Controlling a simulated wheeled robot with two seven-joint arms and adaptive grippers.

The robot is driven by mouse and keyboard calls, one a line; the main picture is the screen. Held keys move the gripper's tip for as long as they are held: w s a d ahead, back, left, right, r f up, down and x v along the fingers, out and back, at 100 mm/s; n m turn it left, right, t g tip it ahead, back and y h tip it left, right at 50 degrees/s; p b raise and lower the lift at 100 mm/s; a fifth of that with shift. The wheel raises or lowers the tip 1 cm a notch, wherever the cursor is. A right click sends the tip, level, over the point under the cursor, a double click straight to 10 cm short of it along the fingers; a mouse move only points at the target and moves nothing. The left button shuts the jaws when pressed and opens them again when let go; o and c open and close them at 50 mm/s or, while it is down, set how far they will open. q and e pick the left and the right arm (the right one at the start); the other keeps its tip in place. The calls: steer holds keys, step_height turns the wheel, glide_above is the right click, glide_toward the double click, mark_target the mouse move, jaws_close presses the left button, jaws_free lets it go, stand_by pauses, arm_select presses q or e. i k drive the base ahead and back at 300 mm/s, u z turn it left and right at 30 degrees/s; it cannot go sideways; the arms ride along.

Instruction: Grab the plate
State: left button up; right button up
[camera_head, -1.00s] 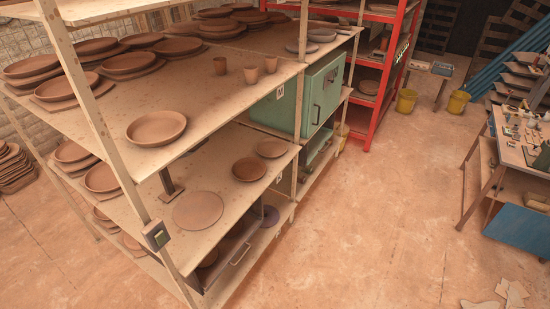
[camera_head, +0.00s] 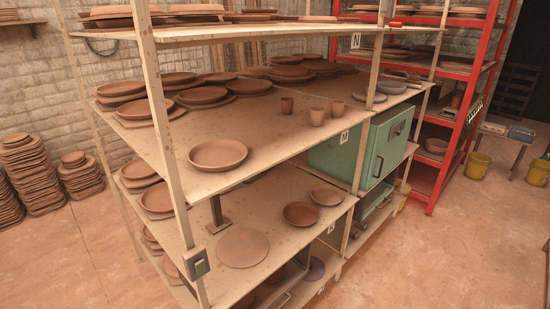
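Several brown clay plates rest on a wooden shelf rack. A single plate (camera_head: 218,155) with a raised rim sits alone near the front edge of the upper open shelf (camera_head: 255,125). On the shelf below are a flat round disc (camera_head: 242,247), a dark plate (camera_head: 301,214) and a lighter plate (camera_head: 326,196). More plates are stacked at the back left of the upper shelf (camera_head: 205,96). Which plate the task means cannot be told. Neither of my grippers is in view.
Wooden posts (camera_head: 166,130) stand at the rack's front. Small clay cups (camera_head: 317,116) and a green cabinet (camera_head: 378,150) are to the right. A red rack (camera_head: 461,135) and yellow buckets (camera_head: 538,172) are beyond. The floor at right (camera_head: 440,260) is clear.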

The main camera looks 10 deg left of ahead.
mark_target(299, 214)
steer(key=u, duration=1.9)
steer(key=k, duration=0.9)
steer(key=z, duration=0.95)
steer(key=i, duration=0.5)
steer(key=z, duration=1.6)
steer(key=i, duration=2.05)
steer(key=u, duration=0.05)
